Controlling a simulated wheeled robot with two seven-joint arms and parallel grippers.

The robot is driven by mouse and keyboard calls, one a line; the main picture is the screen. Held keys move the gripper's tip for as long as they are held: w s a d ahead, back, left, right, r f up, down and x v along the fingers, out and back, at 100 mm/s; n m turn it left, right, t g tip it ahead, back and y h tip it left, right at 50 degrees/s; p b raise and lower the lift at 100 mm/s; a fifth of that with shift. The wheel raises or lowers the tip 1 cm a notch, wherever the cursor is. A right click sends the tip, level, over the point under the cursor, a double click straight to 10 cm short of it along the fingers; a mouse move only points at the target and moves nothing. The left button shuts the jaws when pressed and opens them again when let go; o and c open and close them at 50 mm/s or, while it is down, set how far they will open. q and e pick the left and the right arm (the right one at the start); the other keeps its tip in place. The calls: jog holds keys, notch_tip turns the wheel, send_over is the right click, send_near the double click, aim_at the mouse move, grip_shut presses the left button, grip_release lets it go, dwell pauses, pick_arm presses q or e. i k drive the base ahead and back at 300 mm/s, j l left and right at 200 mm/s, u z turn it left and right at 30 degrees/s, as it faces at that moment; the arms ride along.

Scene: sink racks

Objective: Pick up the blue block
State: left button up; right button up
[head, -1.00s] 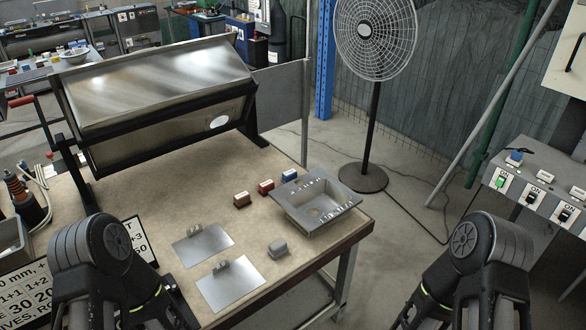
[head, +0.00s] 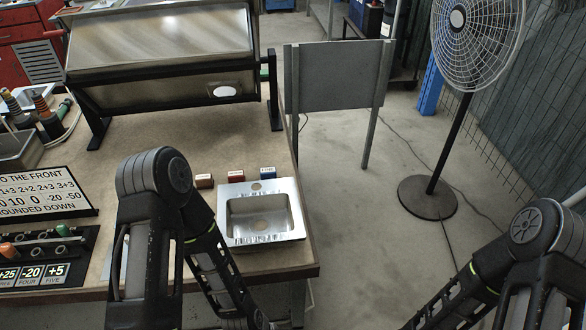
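The blue block (head: 267,173) stands on the table near its right edge, just behind the metal sink tray (head: 291,191). It is the rightmost of a row of three small blocks, with a red block (head: 236,176) and a brown block (head: 204,181) to its left. My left arm stands in front of the table and reaches down toward the bottom edge, left of and below the sink tray. Its gripper is not visible. My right arm is at the lower right, over the floor, and its gripper is also out of view.
A tilted metal box on a black frame (head: 160,92) stands at the back of the table (head: 150,140). A sign board (head: 40,192) and a panel with number cards (head: 40,262) lie at left. A fan (head: 428,196) stands on the open floor at right.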

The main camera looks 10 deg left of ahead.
aim_at(269, 173)
jog(key=i+l+u, duration=0.1)
jog(key=l, duration=0.25)
jog(key=i+l, duration=0.15)
jog(key=l, duration=0.2)
jog(key=i+l+u, duration=0.15)
jog(key=l, duration=0.55)
jog(key=i+l+u, duration=0.4)
jog(key=i+l, duration=0.5)
jog(key=i+l+u, duration=0.2)
jog(key=i+l, duration=0.2)
jog(key=i, duration=0.25)
